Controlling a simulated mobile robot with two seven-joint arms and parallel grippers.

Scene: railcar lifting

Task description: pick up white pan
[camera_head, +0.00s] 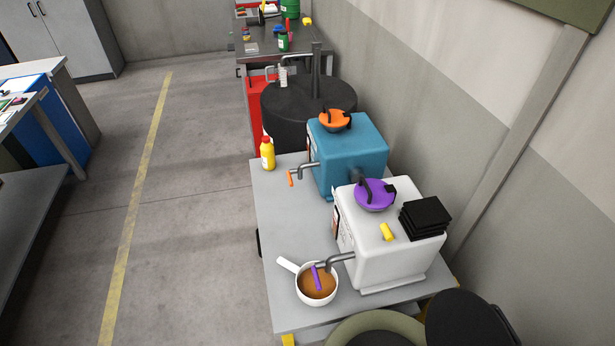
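A white pan (300,292) with brown liquid in it sits near the front left of a grey table. Its white handle (287,265) points up and to the left in the picture. The spout of a white tank, with a purple lever (317,277), reaches over the pan and covers part of its inside. Neither of my grippers shows in the head view.
The white tank (386,266) with a purple lid stands right of the pan on the table (285,225). A blue tank (350,150) and a yellow bottle (267,154) stand farther back. A wall closes the right side. The floor (190,240) to the left is clear.

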